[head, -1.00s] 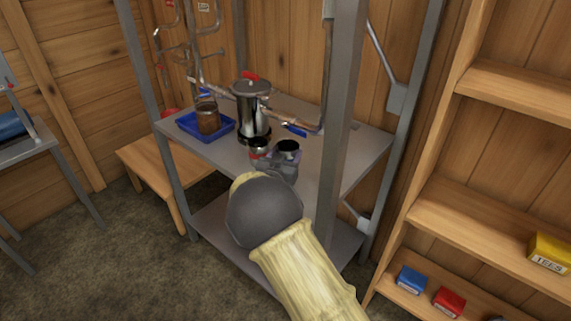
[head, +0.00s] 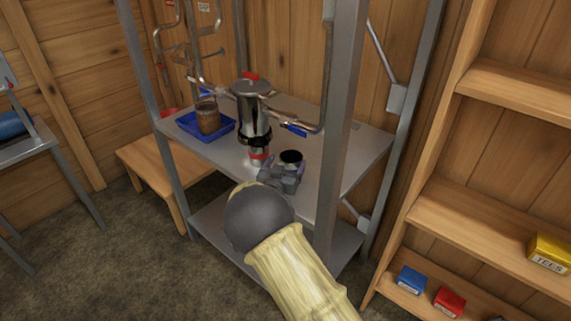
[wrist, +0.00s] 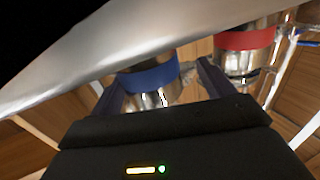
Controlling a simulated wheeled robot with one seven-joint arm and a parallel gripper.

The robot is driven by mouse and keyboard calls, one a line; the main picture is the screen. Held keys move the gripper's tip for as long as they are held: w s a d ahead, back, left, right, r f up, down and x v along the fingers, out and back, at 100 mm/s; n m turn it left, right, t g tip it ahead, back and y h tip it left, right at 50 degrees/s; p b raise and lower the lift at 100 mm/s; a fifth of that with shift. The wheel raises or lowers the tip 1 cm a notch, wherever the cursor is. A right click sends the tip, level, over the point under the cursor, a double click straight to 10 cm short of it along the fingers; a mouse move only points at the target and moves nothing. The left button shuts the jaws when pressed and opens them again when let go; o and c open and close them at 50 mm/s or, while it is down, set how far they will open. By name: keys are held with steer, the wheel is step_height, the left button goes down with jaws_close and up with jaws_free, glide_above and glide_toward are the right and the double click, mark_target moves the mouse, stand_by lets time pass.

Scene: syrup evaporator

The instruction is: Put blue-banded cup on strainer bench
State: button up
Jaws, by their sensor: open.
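The blue-banded cup (wrist: 150,78) is shiny metal and stands between the two spread fingers of my gripper (wrist: 155,88) in the wrist view. Whether the fingers touch it is unclear. In the head view this cup (head: 291,157) shows a dark top on the grey metal shelf, with my gripper (head: 281,177) at its near side. A red-banded metal cup (wrist: 245,45) stands close by, and it also shows in the head view (head: 258,157). I cannot tell for sure which piece is the strainer bench; a low wooden bench (head: 140,158) stands left of the shelf.
A metal pot (head: 252,112) with a red knob, pipes and a blue tray (head: 186,123) with a jar (head: 208,118) occupy the metal shelf (head: 355,150). A grey post (head: 340,120) rises right of my gripper.

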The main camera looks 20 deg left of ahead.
steer(key=s, duration=1.2)
steer(key=shift+b, duration=0.35)
steer(key=shift+a, duration=0.1)
